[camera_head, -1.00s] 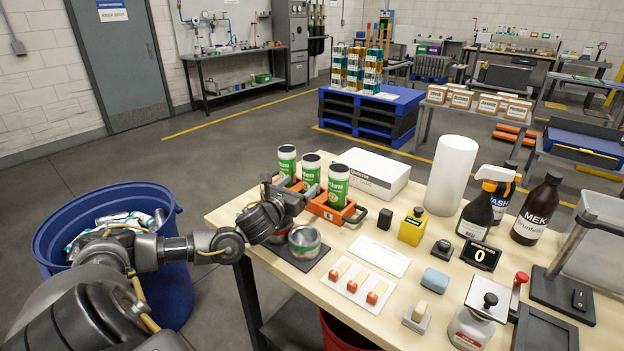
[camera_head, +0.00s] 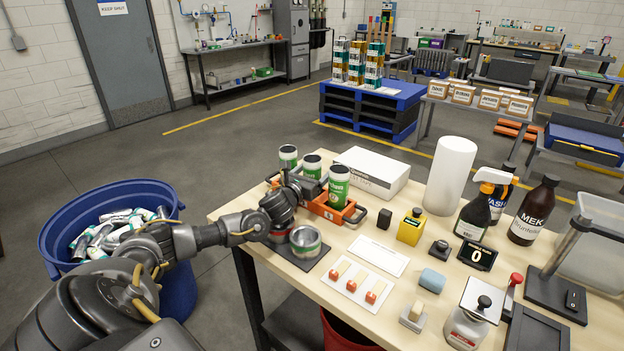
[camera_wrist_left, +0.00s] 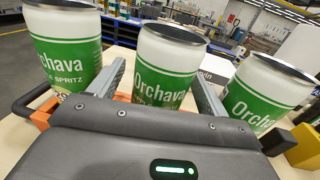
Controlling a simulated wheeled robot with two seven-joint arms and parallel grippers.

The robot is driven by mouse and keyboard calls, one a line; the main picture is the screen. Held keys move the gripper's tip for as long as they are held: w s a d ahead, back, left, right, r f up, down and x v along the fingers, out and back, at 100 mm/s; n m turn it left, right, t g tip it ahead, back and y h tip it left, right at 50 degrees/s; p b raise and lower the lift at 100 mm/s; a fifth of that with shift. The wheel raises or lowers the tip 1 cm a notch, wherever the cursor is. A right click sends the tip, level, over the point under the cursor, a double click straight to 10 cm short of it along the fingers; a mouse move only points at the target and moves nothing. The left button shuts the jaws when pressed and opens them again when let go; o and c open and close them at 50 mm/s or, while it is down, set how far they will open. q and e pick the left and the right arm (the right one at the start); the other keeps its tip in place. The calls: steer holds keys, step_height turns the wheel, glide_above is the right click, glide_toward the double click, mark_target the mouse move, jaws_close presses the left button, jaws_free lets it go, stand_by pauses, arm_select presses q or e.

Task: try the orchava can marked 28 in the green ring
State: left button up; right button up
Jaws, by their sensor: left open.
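Three white-and-green Orchava cans stand in an orange carrier (camera_head: 322,211) on the table: the left can (camera_head: 288,154), the middle can (camera_head: 312,166) and the right can (camera_head: 338,186). They also show in the left wrist view as left (camera_wrist_left: 66,50), middle (camera_wrist_left: 165,68) and right (camera_wrist_left: 262,92). No mark 28 can be read clearly. My left gripper (camera_head: 310,184) is open, with one finger on each side of the middle can; contact cannot be told. The green ring (camera_head: 305,243) sits on a dark mat beside a partly hidden red ring (camera_head: 279,236). My right gripper is not in view.
A blue bin (camera_head: 60,225) with cans stands left of the table. A white box (camera_head: 372,172) lies behind the carrier.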

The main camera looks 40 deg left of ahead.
arm_select(q)
steer(key=shift+c, duration=0.3)
steer(key=c, duration=1)
